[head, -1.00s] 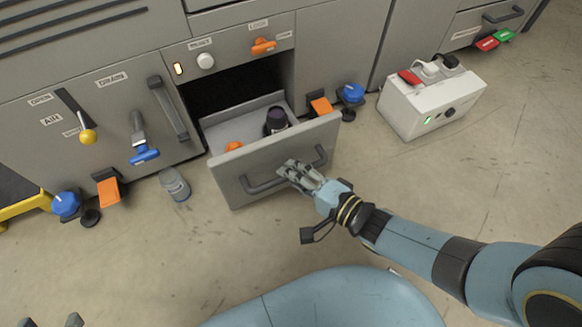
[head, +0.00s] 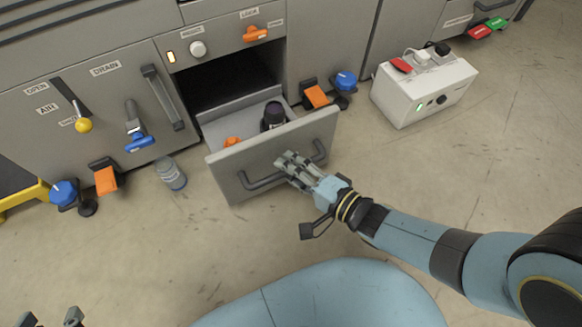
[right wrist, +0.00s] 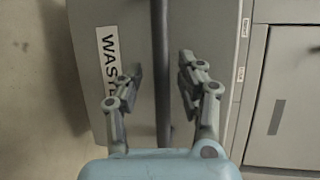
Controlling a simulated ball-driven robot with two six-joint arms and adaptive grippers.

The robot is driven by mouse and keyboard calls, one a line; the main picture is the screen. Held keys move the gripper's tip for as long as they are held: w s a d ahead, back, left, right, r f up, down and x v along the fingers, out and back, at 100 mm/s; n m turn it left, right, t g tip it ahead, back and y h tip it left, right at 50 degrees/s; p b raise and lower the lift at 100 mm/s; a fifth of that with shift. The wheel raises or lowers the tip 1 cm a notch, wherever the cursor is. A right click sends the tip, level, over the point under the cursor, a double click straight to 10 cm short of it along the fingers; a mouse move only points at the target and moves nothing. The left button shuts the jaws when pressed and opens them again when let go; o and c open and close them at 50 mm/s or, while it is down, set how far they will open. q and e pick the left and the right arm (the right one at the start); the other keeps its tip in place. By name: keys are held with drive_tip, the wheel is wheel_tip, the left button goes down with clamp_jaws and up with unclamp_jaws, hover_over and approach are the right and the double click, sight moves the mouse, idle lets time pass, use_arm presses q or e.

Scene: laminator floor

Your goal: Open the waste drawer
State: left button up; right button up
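The waste drawer (head: 232,181) stands pulled out of the grey machine, its inside showing. A dark-capped bottle (head: 273,116) and an orange item (head: 232,142) are in it. Its bar handle (head: 262,182) crosses the front. My right gripper (head: 284,164) is at the middle of this handle. In the right wrist view, the fingers of my right gripper (right wrist: 161,88) are apart, one on each side of the dark handle bar (right wrist: 160,45), with gaps showing. A partly covered "WASTE" label (right wrist: 108,55) is beside it. My left gripper (head: 48,318) shows only its separated fingertips at the bottom left edge.
A grey bottle (head: 171,173) stands on the floor left of the drawer. A white box (head: 424,92) with a red switch is to the right. Orange pedals (head: 105,180) and blue knobs (head: 345,80) are low along the machine. The floor before the drawer is clear.

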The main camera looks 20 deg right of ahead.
drive_tip(key=shift+r, duration=0.15)
drive_tip(key=shift+r, duration=0.5)
drive_tip(key=o, duration=0.7)
drive_tip(key=r, duration=0.7)
drive_tip(key=shift+w+r, duration=0.2)
drive_tip(key=shift+r, duration=0.65)
drive_tip(key=c, duration=0.7)
drive_tip(key=shift+s+r, duration=0.1)
drive_tip(key=shift+r, duration=0.05)
